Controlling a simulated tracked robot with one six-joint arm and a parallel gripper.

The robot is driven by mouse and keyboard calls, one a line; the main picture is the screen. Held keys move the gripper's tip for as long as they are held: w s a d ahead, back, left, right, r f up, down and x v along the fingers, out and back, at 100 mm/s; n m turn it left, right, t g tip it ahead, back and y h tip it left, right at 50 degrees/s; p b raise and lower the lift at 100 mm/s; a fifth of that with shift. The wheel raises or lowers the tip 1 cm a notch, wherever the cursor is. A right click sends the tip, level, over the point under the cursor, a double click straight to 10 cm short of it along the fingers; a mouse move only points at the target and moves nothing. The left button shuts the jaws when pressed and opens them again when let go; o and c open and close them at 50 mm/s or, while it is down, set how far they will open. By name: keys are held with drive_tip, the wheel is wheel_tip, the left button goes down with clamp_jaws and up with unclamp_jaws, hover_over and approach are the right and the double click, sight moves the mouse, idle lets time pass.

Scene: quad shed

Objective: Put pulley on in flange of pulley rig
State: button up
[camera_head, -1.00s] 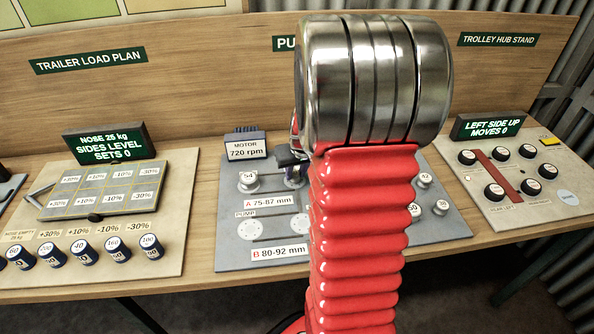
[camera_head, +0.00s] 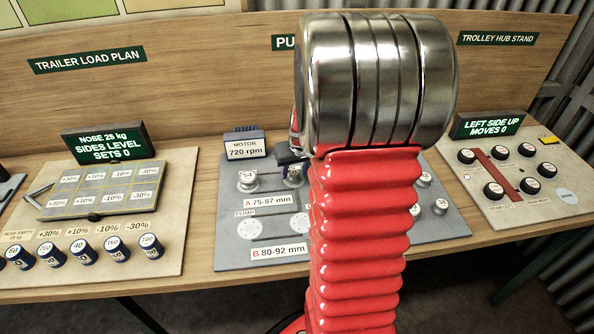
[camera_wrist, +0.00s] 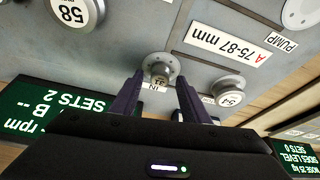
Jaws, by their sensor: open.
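The pulley rig (camera_head: 228,215) is a grey board at mid-table, partly hidden behind my arm. My gripper (camera_wrist: 160,95) is open and empty, with its two dark fingers pointing at the board. A small silver pulley (camera_wrist: 158,68) sits at the flange labelled IN, ahead of and between the fingertips; its number is hard to read. A pulley marked 54 (camera_wrist: 231,90) sits beside it, and also shows in the head view (camera_head: 247,181). A larger pulley marked 58 (camera_wrist: 75,10) is at the upper left of the wrist view. My gripper (camera_head: 290,163) is mostly hidden in the head view.
A 720 rpm motor sign (camera_head: 245,149) stands behind the rig. The trailer load board (camera_head: 100,213) lies left and the trolley hub board (camera_head: 520,180) right. Pulleys marked 38 (camera_head: 441,206) and others stand at the rig's right. A green display (camera_wrist: 60,110) is close to my gripper.

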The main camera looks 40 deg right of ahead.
drive_tip(key=v, duration=1.1)
drive_tip(key=shift+r, duration=0.2)
drive_tip(key=shift+s, duration=0.1)
drive_tip(key=s+a+r+n, duration=0.1)
drive_tip(key=a+r, duration=0.2)
drive_tip(key=a, duration=0.5)
drive_tip(key=s+a+r+n, duration=0.1)
drive_tip(key=a+r, duration=0.1)
drive_tip(key=a, duration=0.7)
drive_tip(key=s+a+r+n+t+y, duration=0.1)
drive_tip(key=s+a+n, duration=0.2)
drive_tip(key=s+a, duration=0.6)
drive_tip(key=a, duration=0.3)
drive_tip(key=shift+s+t+y, duration=0.25)
drive_tip(key=shift+t+y, duration=0.05)
drive_tip(key=shift+y, duration=0.1)
